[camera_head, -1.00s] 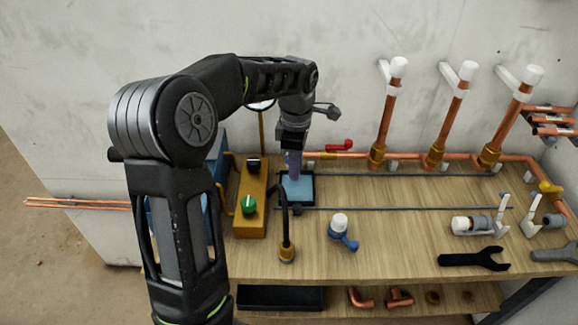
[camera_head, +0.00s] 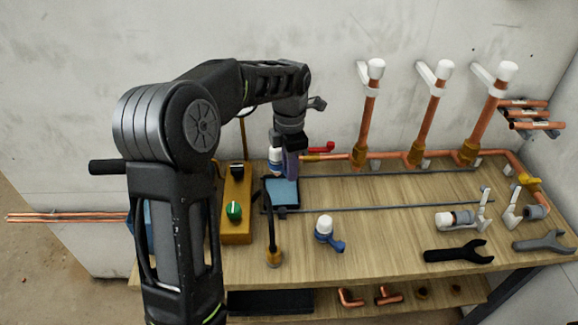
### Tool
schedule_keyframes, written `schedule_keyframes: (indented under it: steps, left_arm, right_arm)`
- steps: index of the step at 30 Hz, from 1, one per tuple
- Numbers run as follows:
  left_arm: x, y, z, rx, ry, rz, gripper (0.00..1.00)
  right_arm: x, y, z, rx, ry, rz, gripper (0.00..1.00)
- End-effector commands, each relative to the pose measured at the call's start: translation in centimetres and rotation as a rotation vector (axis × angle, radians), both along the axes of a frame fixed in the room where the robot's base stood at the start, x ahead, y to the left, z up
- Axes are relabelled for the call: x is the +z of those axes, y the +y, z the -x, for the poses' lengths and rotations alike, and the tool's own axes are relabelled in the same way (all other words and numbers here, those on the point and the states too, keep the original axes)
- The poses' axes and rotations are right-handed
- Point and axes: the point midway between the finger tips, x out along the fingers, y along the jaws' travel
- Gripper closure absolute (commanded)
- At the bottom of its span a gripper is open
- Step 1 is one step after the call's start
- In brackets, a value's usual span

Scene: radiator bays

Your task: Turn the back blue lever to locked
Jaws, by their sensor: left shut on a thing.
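The back valve (camera_head: 275,157) has a white cap and a blue lower part. It stands near the back of the bench, just left of my left gripper (camera_head: 291,172), which partly hides it. My left gripper points down and is shut on the back blue lever; its fingers hide most of the lever, so I cannot read its angle. The front blue lever (camera_head: 337,245), with its white-capped valve (camera_head: 324,226), stands free at the front middle. My right gripper is not in view.
A yellow box (camera_head: 237,205) with a green knob and a black hose (camera_head: 268,220) stand left of the front lever. A blue pad (camera_head: 284,193) lies below the gripper. A red lever (camera_head: 320,148) and copper pipes (camera_head: 366,125) are to the right. Wrenches (camera_head: 460,252) lie front right.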

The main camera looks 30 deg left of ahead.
Motion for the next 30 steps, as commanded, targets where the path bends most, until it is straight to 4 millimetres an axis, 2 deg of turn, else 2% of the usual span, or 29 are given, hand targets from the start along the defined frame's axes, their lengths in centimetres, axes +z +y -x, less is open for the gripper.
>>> schedule_keyframes:
  steps: [4,5,8,16,20,30]
  left_arm:
    - [0.2,0.0,-0.2,0.001,-0.006,-0.001,1.0]
    - [0.2,0.0,-0.2,0.001,-0.006,-0.001,0.78]
    - [0.1,0.0,-0.1,0.0,-0.005,0.0,0.7]
    - [0.1,0.0,-0.1,-0.001,-0.003,0.0,0.69]
    - [0.8,0.0,-0.1,-0.001,-0.004,-0.001,0.69]
    - [6.0,0.0,-0.2,-0.001,-0.007,-0.001,0.69]
  right_arm:
    - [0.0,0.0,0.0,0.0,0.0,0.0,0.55]
    - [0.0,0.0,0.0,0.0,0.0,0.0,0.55]
    - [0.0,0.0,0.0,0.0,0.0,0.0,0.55]
    - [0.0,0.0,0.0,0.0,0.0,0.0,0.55]
    - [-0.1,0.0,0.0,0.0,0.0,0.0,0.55]
    - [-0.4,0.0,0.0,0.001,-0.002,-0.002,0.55]
